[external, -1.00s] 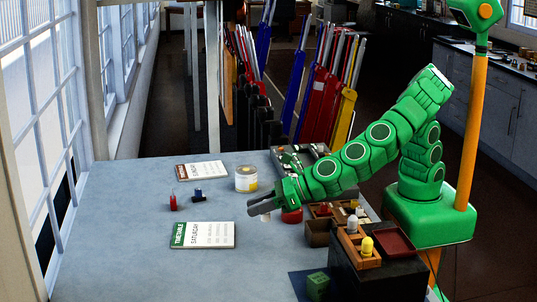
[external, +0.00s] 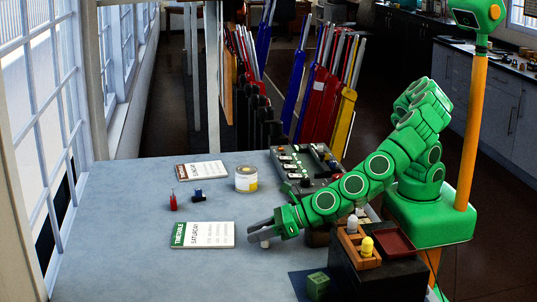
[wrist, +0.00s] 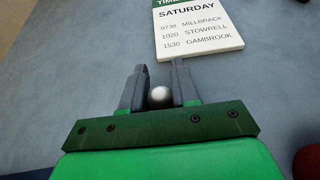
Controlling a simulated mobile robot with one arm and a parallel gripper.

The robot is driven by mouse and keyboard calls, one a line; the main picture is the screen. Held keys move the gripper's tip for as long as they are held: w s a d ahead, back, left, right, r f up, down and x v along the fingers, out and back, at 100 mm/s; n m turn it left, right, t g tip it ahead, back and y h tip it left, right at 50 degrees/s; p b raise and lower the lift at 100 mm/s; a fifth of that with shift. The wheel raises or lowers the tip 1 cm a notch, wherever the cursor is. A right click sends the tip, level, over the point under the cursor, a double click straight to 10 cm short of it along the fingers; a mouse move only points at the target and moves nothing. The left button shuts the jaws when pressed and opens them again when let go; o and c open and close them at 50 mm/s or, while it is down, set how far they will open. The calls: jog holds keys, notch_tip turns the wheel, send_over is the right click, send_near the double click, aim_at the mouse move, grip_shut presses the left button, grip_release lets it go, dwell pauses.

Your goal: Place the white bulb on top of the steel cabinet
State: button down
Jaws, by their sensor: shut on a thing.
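The white bulb (wrist: 160,96) is between the two fingers of my gripper (wrist: 158,76) in the wrist view. My gripper is shut on it. In the external view my gripper (external: 252,232) is low over the table, just right of the green-headed timetable card, and the bulb (external: 264,244) shows as a small pale end under the fingers. A dark box-shaped cabinet (external: 385,278) stands at the front right with a wooden tray on top. I cannot tell for sure whether it is the steel cabinet.
The wooden tray (external: 349,242) holds a yellow bulb (external: 367,246) and a pale one. A dark red tray (external: 395,240) lies beside it. A green block (external: 317,286) sits in front. A grey lever panel (external: 303,163), a tin (external: 246,179) and the timetable card (external: 203,234) are on the table.

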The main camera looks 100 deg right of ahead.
jog(key=shift+f, duration=0.15)
jog(key=c, duration=0.8)
grip_release()
jog(key=shift+c, duration=0.2)
jog(key=shift+r, duration=0.2)
jog(key=v, duration=0.9)
jog(key=shift+s+a+r, duration=0.1)
jog(key=shift+s, duration=0.3)
jog(key=shift+v, duration=1.05)
jog(key=shift+r, duration=0.1)
